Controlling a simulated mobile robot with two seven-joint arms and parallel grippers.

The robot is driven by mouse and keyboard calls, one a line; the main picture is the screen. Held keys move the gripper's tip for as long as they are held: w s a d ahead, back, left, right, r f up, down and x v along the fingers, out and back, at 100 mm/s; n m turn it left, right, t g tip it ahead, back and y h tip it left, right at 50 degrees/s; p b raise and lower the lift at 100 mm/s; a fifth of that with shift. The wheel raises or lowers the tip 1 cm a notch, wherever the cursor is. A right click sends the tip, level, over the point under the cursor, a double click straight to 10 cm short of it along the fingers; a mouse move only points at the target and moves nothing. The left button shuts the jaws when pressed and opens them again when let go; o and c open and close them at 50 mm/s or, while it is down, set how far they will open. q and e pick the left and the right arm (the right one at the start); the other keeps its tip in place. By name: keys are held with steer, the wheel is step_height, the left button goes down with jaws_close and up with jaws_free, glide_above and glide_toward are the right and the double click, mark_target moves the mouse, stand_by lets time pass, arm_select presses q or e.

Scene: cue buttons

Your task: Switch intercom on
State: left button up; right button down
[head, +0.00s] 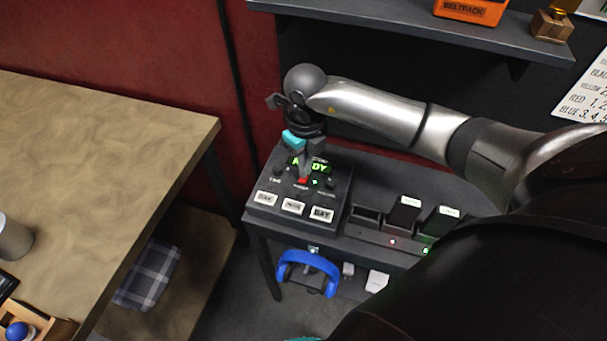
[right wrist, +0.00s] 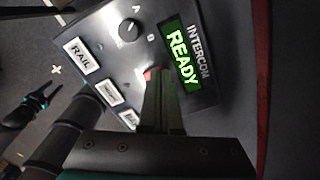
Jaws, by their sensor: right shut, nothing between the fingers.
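The intercom box (head: 339,208) is a dark console on the small dark table. Its display (right wrist: 182,57) is lit green and reads READY under the word INTERCOM. In front of the display is a red button or switch (right wrist: 149,74), partly hidden by my fingers. A knob (right wrist: 129,28) and white labelled buttons (right wrist: 81,57) lie on the same panel. My right gripper (right wrist: 155,80) is shut and empty, its fingertips at the red switch; I cannot tell whether they touch it. It also shows in the head view (head: 304,172).
A charger (head: 376,237) with battery packs and small red and green lights stands right of the console. Blue headphones (head: 308,262) hang below. A shelf (head: 410,30) with an orange case (head: 470,10) is above. A wooden table (head: 100,130) is at left.

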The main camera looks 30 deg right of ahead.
steer(key=shift+r+p, duration=2.55)
steer(key=shift+r, duration=0.9)
steer(key=shift+f, duration=0.1)
